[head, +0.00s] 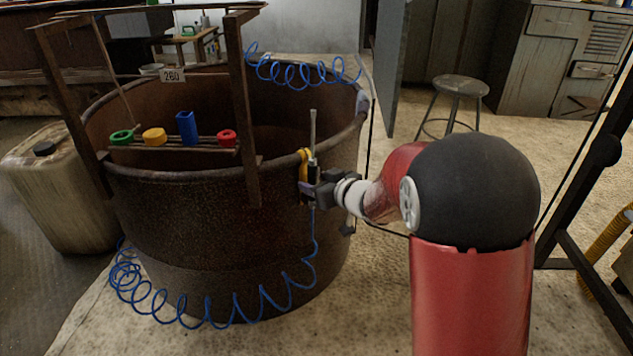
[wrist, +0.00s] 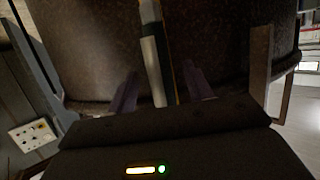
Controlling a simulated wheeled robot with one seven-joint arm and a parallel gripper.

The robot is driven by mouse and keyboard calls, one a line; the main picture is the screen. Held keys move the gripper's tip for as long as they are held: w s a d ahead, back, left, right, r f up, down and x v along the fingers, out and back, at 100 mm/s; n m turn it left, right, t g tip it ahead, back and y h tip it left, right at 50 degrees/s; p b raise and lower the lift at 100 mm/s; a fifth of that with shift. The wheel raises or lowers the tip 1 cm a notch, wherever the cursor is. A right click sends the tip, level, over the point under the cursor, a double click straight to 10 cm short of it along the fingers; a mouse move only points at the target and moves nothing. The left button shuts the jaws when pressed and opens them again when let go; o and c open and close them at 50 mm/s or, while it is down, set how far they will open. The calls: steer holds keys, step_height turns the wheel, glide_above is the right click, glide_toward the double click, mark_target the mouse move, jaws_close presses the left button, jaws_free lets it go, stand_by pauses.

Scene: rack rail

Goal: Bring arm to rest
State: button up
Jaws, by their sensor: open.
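My red arm reaches left from the right side of the head view to the outer wall of a large rusty round vat (head: 215,215). My gripper (head: 306,188) is at the vat's right front, just below the rim. In the wrist view my gripper (wrist: 160,90) is open, its two purplish fingers apart. An upright slender tool (head: 313,128) with a grey shaft stands at the gripper. In the wrist view the tool (wrist: 152,55) shows between the fingers. I cannot tell whether a finger touches it. Its lower part is partly hidden by the gripper.
A rack rail (head: 175,148) with green, yellow, blue and red pieces sits at the vat's rim between rusty posts (head: 243,105). A coiled blue hose (head: 240,312) hangs around the vat. A jerrycan (head: 60,190) stands left, a stool (head: 460,88) behind right. Some floor is clear.

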steer(key=s+d+r+m+t+h+p, duration=0.1)
steer(key=s+d+r+m+h, duration=0.35)
steer(key=d, duration=0.45)
steer(key=s+d+r+m+h+p, duration=0.1)
steer(key=s+d+r+h, duration=0.35)
steer(key=s+d, duration=0.35)
steer(key=s+f+m+g, duration=0.1)
steer(key=s+g, duration=0.5)
steer(key=s, duration=1.6)
steer(key=shift+s+d+f+m+g+p, duration=0.15)
steer(key=shift+s+d+m+g+p, duration=0.15)
steer(key=shift+m, duration=0.35)
steer(key=shift+w, duration=0.1)
